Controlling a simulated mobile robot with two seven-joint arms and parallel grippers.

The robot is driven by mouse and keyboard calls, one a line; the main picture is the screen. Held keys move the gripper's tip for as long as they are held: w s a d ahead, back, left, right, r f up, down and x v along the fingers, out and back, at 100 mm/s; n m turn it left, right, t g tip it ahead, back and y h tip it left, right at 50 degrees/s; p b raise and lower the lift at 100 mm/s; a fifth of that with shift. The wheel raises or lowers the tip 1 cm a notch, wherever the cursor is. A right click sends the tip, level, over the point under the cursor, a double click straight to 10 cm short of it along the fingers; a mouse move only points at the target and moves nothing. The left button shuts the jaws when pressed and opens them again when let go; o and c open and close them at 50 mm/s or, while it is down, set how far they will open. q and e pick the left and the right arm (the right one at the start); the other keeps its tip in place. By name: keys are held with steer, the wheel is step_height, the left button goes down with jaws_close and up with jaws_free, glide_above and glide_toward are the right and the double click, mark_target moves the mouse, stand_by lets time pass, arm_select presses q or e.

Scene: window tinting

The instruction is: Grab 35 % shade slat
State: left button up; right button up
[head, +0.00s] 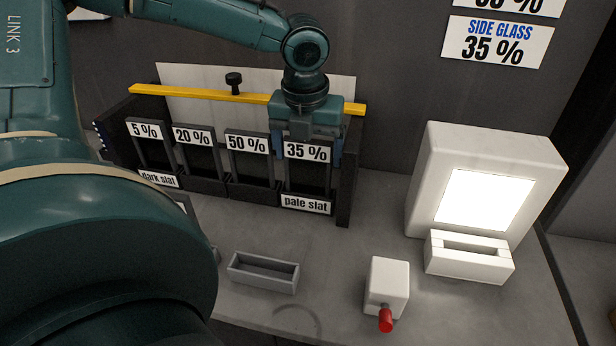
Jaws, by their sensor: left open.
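The 35 % slat (307,152) stands upright in the right-most slot of the dark rack (345,190), its label facing me. A "pale slat" label (306,204) is on the front of that slot. My left gripper (307,160) is above this slat and reaches down over it, with one blue-tipped finger on each side of the 35 % label. The fingers are open; I cannot tell whether they touch the slat. My right gripper is not in view.
Slats marked 5 % (145,130), 20 % (193,136) and 50 % (247,143) stand left of it. A yellow bar (215,95) runs behind. A grey tray (263,272), a white block with a red knob (388,285) and a lit white box (490,165) stand on the bench.

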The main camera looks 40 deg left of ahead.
arm_select(q)
steer(key=shift+f, duration=0.2)
steer(key=c, duration=0.9)
steer(key=shift+r, duration=0.15)
